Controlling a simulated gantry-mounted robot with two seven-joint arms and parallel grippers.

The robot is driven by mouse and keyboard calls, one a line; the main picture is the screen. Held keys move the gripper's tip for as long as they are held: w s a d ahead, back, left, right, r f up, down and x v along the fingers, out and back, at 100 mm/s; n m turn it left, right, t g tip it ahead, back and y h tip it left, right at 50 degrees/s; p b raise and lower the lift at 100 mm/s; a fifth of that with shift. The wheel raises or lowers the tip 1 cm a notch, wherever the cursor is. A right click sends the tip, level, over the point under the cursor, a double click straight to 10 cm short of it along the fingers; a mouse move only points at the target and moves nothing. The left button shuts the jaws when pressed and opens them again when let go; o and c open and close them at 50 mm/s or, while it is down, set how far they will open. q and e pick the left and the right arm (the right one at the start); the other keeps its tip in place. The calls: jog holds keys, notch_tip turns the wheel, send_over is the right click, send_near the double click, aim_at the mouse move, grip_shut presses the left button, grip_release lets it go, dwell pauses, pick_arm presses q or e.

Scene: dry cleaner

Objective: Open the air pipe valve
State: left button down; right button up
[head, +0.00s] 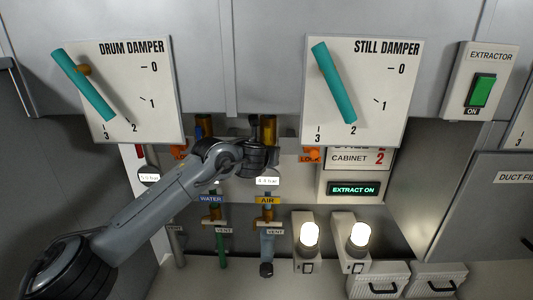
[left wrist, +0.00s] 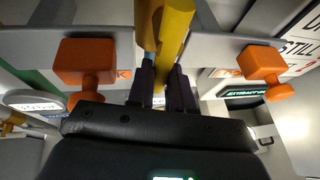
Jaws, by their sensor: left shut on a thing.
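The air pipe, marked by a yellow AIR label (head: 267,201), runs down the middle of the panel. A yellow bar, which looks like its valve handle (head: 268,128), shows above my left gripper (head: 264,155). In the left wrist view, the yellow bar (left wrist: 174,32) runs up from between the two dark fingers (left wrist: 162,88). My left gripper is shut on this bar, and the hand hides its lower part and the pivot in the head view. My right gripper is in neither view.
Orange lock blocks (left wrist: 85,62) (left wrist: 263,62) flank the fingers on both sides. The WATER pipe label (head: 210,199) is just left. DRUM DAMPER (head: 150,90) and STILL DAMPER (head: 380,110) panels hang above on either side. Two lit lamps (head: 309,234) (head: 358,235) stand lower right.

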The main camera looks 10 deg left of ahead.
pick_arm(q)
jog(key=c, duration=1)
grip_release()
jog(key=shift+s, duration=0.1)
jog(key=shift+c, duration=0.2)
jog(key=b+v, duration=0.3)
jog(key=v, duration=0.4)
jog(key=shift+s, duration=0.25)
jog(key=shift+r, duration=0.1)
